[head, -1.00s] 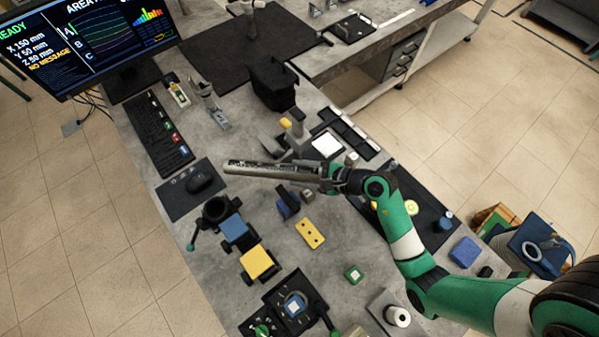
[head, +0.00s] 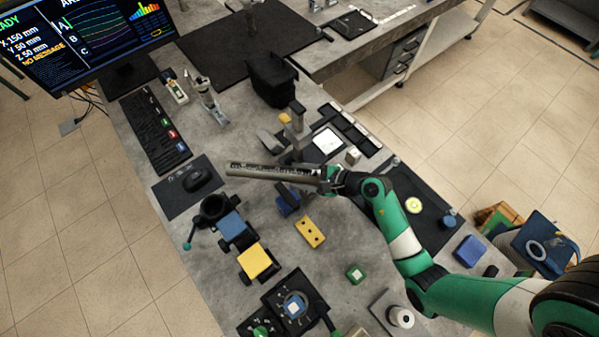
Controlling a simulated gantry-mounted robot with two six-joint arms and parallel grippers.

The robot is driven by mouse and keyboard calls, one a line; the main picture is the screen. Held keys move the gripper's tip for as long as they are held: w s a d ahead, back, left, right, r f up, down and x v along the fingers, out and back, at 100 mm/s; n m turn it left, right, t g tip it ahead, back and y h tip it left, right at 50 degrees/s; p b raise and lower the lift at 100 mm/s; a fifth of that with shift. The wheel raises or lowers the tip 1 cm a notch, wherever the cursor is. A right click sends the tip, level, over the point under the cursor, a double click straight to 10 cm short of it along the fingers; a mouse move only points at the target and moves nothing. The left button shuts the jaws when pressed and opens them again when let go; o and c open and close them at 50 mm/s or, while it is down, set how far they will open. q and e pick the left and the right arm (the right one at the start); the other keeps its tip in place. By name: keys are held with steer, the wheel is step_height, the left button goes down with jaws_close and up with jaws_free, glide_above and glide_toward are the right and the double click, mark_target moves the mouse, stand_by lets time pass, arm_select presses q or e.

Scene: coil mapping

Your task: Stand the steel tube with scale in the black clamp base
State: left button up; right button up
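The steel tube with scale (head: 270,174) is a long grey bar with dark markings along its upper side. It lies roughly level in the picture, pointing left across the workbench. My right gripper (head: 328,181) is shut on its right end and appears to hold it above the table. The black clamp base (head: 213,207) looks like a dark round socket with a green-knobbed lever, standing below and left of the tube's free end. The tube is apart from it. My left gripper is not in view.
A blue block (head: 232,225) and a yellow block (head: 255,262) sit on black holders beside the clamp base. A mouse (head: 196,179) lies on a dark mat to the left. A yellow plate (head: 310,232) and a grey stand (head: 297,130) are near the tube.

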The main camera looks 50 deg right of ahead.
steer(key=shift+o, duration=0.7)
steer(key=shift+r, duration=0.15)
steer(key=shift+s+d+r+p, duration=0.2)
steer(key=shift+s+r+p, duration=0.25)
steer(key=shift+s+r, duration=0.15)
steer(key=shift+s+d+r+p, duration=0.15)
steer(key=shift+s+r+p, duration=0.3)
steer(key=shift+r, duration=0.2)
steer(key=p+v, duration=0.1)
steer(key=v, duration=0.8)
steer(key=shift+s+p, duration=0.2)
steer(key=shift+p, duration=0.1)
steer(key=shift+f, duration=0.1)
